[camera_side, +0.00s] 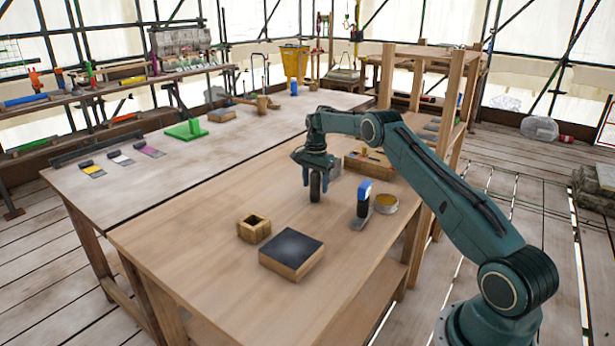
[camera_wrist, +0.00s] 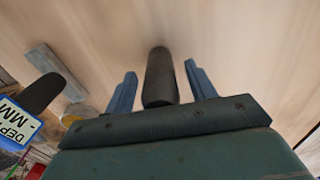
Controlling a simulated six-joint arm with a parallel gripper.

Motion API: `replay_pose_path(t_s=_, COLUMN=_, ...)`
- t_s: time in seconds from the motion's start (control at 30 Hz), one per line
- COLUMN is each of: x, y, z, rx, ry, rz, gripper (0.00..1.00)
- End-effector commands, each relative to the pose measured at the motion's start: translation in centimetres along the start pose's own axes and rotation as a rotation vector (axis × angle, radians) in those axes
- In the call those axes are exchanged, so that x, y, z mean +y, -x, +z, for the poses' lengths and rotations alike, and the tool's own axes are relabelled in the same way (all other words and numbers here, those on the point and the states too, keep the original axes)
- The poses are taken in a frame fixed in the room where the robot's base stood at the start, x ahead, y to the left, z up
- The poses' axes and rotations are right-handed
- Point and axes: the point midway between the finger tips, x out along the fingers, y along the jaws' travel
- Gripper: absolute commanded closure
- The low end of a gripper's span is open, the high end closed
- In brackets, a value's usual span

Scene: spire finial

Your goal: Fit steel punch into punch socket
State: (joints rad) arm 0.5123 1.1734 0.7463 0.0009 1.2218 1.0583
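The steel punch (camera_side: 315,188) is a dark upright cylinder on the wooden bench, directly below my gripper (camera_side: 312,172). In the wrist view the punch (camera_wrist: 160,78) lies between the two blue fingers of my gripper (camera_wrist: 161,88). A gap shows on each side of it, so the fingers are open around it and not pressed on it. Its lower end appears to be at the bench top. A small wooden block with a square opening (camera_side: 248,235), which looks like the punch socket, sits to the left and nearer the camera. The inside of the opening is dark.
A wooden block with a black top (camera_side: 291,250) lies near the socket. A blue-and-black depth gauge (camera_side: 363,196) stands right of the punch, beside a round tin (camera_side: 386,204). A wooden tray (camera_side: 368,165) lies behind. Bare bench separates punch and socket.

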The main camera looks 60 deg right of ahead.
Motion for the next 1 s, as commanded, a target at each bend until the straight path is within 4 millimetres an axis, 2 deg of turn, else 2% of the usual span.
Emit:
replay_pose_path(t_s=0.03, x=0.0, y=0.0, z=0.0, rx=0.000, ry=0.000, rz=0.000, gripper=0.55)
replay_pose_path(t_s=0.27, x=0.0, y=0.0, z=0.0, rx=0.000, ry=0.000, rz=0.000, gripper=1.00)
replay_pose_path(t_s=0.67, x=-0.1, y=0.5, z=-0.1, rx=0.002, ry=0.000, rz=-0.003, gripper=1.00)
replay_pose_path(t_s=0.83, x=-0.1, y=1.6, z=-0.1, rx=0.003, ry=0.000, rz=-0.005, gripper=1.00)
replay_pose_path(t_s=1.0, x=-0.1, y=3.8, z=-0.1, rx=0.003, ry=0.000, rz=-0.006, gripper=1.00)
